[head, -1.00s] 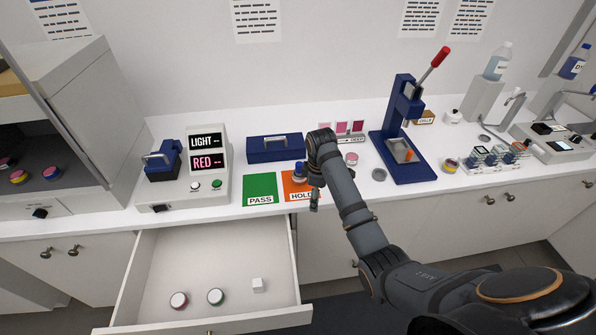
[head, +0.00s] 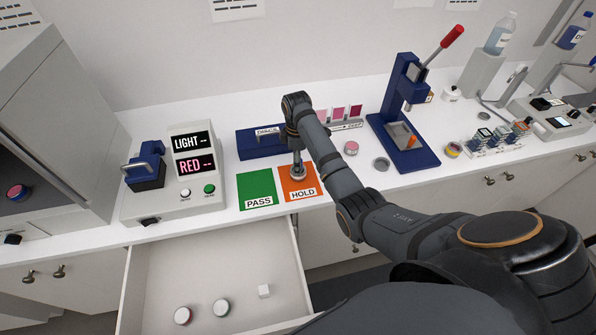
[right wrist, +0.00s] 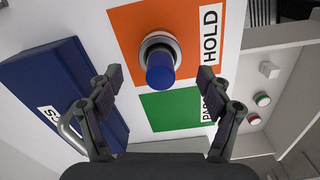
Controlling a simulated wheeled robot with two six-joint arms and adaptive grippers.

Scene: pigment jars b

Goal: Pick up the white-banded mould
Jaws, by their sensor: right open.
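A piece with a blue upright cylinder and a wider round grey base with a pale ring (right wrist: 160,62) stands on the orange HOLD mat (right wrist: 120,22); I take it for the white-banded mould. In the head view its round base (head: 298,175) shows on the mat, its top hidden by my right gripper (head: 295,148). In the right wrist view my right gripper (right wrist: 160,78) is open, with its fingers on either side of the blue cylinder and a gap to each. Nothing is held. My left gripper is not in view.
The green PASS mat (head: 257,188) lies left of HOLD. A blue case (head: 260,144) stands just behind. A tester (head: 185,180) is at left, a blue lever press (head: 403,125) at right. The open drawer (head: 215,270) below holds two round jars and a white cube.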

